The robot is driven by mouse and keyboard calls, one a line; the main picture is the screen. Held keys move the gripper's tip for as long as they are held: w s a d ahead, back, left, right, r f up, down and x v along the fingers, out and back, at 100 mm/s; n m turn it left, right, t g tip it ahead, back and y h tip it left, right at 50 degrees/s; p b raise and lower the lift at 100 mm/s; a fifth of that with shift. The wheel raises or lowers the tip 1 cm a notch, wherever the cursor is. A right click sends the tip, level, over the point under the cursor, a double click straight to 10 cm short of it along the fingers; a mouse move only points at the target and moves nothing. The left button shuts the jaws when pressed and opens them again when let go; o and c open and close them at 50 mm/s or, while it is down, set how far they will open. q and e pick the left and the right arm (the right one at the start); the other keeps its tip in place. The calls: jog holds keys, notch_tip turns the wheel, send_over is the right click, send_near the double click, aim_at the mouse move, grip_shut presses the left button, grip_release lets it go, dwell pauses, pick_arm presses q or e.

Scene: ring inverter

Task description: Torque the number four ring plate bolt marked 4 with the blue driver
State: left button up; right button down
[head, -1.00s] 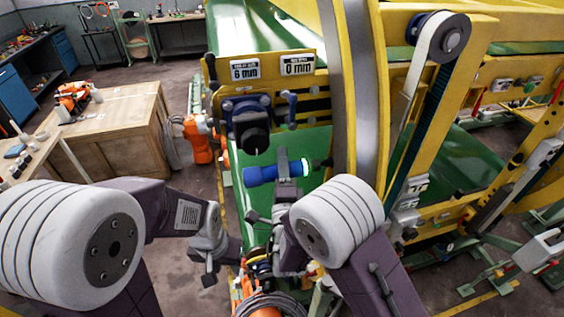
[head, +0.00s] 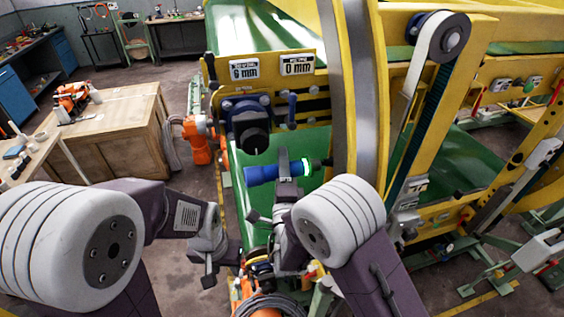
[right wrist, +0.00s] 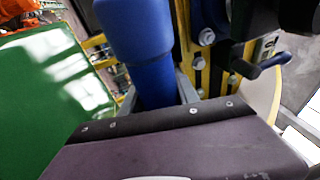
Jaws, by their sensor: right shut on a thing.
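The blue driver (head: 262,174) lies roughly level in the head view, with a glowing green band and a dark tip pointing right at the yellow and grey ring (head: 346,100). My right gripper (head: 284,164) is shut around its body. In the right wrist view the blue driver (right wrist: 140,50) rises between the fingers. My left gripper (head: 209,272) hangs low, left of the driver and apart from it; its jaw gap is too small to tell. I cannot make out a bolt marked 4, nor whether the tip touches one.
A yellow frame carries signs reading 6 mm (head: 244,68) and 0 mm (head: 297,65). A black motor-like unit (head: 253,130) juts out just above the driver. Green panels lie behind and below.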

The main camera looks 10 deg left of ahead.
jog(key=shift+w+d+r, duration=0.1)
jog(key=shift+w+d, duration=0.15)
jog(key=shift+d, duration=0.35)
jog(key=shift+w+d+r, duration=0.1)
jog(key=shift+w+d, duration=0.1)
jog(key=shift+d, duration=0.35)
dwell(1.9)
dwell(0.4)
